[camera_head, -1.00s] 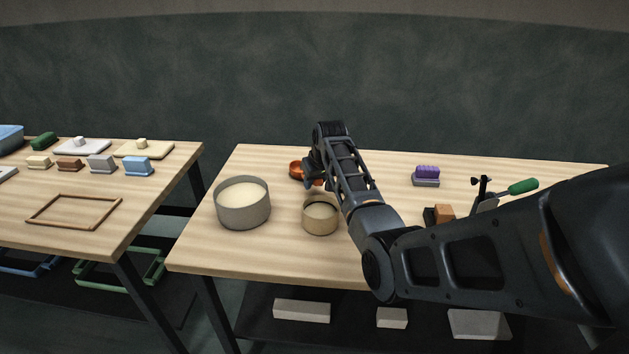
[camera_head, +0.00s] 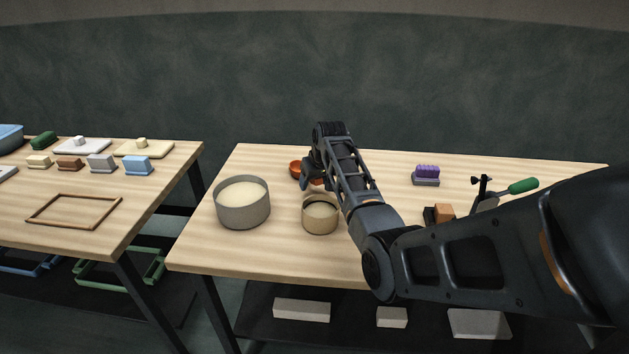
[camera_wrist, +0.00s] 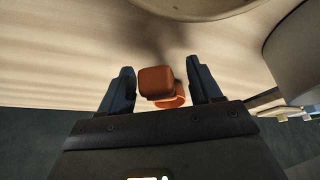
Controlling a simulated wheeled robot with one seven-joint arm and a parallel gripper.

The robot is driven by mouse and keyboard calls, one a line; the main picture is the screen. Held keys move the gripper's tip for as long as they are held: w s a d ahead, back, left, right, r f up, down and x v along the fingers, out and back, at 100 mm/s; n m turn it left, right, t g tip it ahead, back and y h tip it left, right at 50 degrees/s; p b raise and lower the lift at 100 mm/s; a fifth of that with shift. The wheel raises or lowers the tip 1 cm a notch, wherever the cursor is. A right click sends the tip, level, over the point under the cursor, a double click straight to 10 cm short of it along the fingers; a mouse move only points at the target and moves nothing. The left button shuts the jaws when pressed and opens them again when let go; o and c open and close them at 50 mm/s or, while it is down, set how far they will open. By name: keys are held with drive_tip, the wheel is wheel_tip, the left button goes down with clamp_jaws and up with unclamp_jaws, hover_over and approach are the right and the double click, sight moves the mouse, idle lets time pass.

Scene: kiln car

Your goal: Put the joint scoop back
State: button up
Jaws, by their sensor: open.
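An orange-brown piece, which looks like the joint scoop (camera_wrist: 155,82), lies between the fingers of my gripper (camera_wrist: 160,68) in the wrist view. The fingers are open, with a gap showing on each side of it. A lighter orange curved part shows just below it. In the head view a round, open orange bowl shape (camera_head: 295,168) shows beside my gripper (camera_head: 309,185), on the table behind the two round containers. My gripper and forearm hide part of it. I cannot tell its full shape.
A large grey round tub (camera_head: 243,218) and a smaller tan pot (camera_head: 320,229), both with pale contents, stand close in front. A purple-topped block (camera_head: 426,171), an orange-and-black block (camera_head: 445,212) and a green-handled tool (camera_head: 522,186) are to the right. The wooden table (camera_head: 255,160) is bare at its back left.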

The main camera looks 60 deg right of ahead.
drive_tip(key=shift+r, duration=0.15)
drive_tip(key=shift+p+v, duration=1.3)
drive_tip(key=shift+p, duration=0.35)
drive_tip(key=shift+v, duration=2.6)
drive_tip(key=shift+s, duration=0.1)
drive_tip(key=v, duration=0.7)
drive_tip(key=shift+r+b, duration=0.35)
drive_tip(key=shift+b, duration=0.1)
drive_tip(key=shift+s, duration=0.1)
